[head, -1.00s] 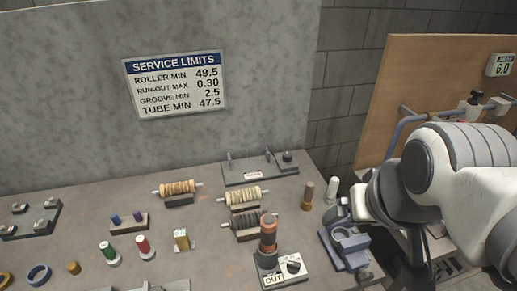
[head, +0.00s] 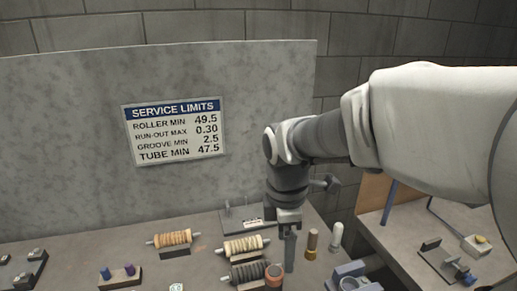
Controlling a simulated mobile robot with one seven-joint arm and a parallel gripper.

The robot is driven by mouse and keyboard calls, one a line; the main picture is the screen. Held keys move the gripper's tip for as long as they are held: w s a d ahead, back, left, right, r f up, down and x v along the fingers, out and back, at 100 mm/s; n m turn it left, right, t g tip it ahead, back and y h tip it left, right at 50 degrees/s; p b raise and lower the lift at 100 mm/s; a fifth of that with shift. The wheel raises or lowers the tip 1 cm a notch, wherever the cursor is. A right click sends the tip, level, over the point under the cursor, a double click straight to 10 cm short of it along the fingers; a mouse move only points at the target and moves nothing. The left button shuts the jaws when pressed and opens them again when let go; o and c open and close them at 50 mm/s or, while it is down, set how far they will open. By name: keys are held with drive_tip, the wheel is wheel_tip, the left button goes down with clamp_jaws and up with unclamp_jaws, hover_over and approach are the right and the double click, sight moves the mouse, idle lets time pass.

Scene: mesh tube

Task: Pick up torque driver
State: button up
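My gripper (head: 290,262) hangs down over the back right part of the bench. A narrow dark grey piece shows below its wrist; I cannot tell whether it is one finger, both fingers edge-on or something held. No object is clearly recognisable as the torque driver. An upright brown cylinder (head: 312,243) and an upright white cylinder (head: 336,236) stand just right of the gripper. An orange-rimmed cylinder (head: 274,274) stands nearer and slightly left, cut by the lower picture edge. The gripper and wrist partly hide the grey rack (head: 232,222) behind.
Ribbed rollers (head: 173,238) lie on stands left of the gripper, a dark roller (head: 247,272) among them. A grey fixture (head: 352,276) sits at lower right. A marble-like wall with a service limits sign (head: 176,130) closes the back.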

sight(271, 271)
drive_tip(key=shift+w+a+r+n, duration=0.15)
drive_tip(key=shift+a+n, duration=0.35)
drive_tip(key=shift+a, duration=0.05)
drive_tip(key=shift+w+a+r+n, duration=0.1)
drive_tip(key=shift+w+a+n, duration=0.05)
drive_tip(key=shift+a+n, duration=0.35)
drive_tip(key=shift+a+f, duration=0.2)
wheel_tip(271, 271, down, 11)
drive_tip(key=shift+b, duration=0.55)
drive_tip(key=shift+d+f+b, duration=0.15)
drive_tip(key=shift+f+b, duration=0.15)
drive_tip(key=shift+f, duration=1.25)
drive_tip(key=shift+d+f+b, duration=0.15)
drive_tip(key=shift+f+b, duration=0.1)
drive_tip(key=shift+f, duration=1.3)
drive_tip(key=shift+r, duration=0.1)
clamp_jaws()
